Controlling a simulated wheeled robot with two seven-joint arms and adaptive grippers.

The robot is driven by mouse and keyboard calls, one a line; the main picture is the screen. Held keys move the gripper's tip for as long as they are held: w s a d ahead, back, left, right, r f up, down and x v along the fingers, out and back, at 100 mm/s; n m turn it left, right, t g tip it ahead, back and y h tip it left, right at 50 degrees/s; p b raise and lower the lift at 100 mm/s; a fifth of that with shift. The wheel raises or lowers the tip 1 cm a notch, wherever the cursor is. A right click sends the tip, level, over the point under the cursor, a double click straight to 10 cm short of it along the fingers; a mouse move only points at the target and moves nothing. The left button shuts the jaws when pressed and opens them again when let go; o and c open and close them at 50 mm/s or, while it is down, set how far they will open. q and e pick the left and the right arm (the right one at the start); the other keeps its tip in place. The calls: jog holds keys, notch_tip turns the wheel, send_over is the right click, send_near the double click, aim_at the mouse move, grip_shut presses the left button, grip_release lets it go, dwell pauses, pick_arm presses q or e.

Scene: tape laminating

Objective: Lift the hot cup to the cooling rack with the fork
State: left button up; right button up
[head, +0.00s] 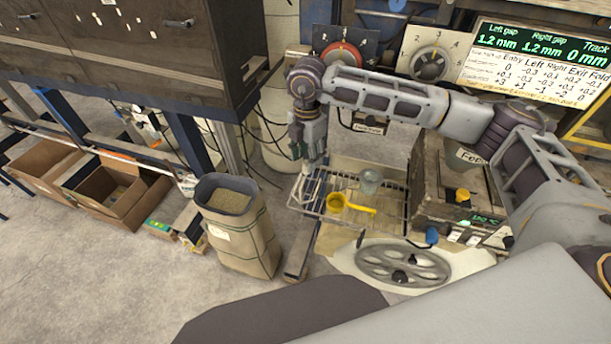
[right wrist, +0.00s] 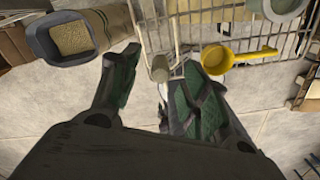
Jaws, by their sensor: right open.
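A grey-green cup (head: 370,182) stands upright on the wire rack (head: 395,210), towards its back. The cup is cut off at the top right of the right wrist view (right wrist: 285,8). My right gripper (head: 310,168) points down above the rack's left end, left of the cup. Its fingers (right wrist: 162,64) are apart. A pale thin bar with a blunt grey end (right wrist: 159,70) shows between the fingers in the wrist view; I cannot tell whether it is the fork or whether a finger touches it. My left gripper is out of view.
A yellow ladle (head: 337,202) lies on the rack, handle to the right. A sack of grain (head: 240,235) stands left of the rack. A spoked handwheel (head: 402,264) is in front, and a wooden control box (head: 455,190) is at the right. Cardboard boxes (head: 115,200) stand far left.

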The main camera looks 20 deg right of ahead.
aim_at(306, 162)
jog(key=shift+s+f+p, duration=0.1)
jog(key=shift+f+p, duration=0.5)
jog(key=shift+f, duration=1.35)
grip_shut()
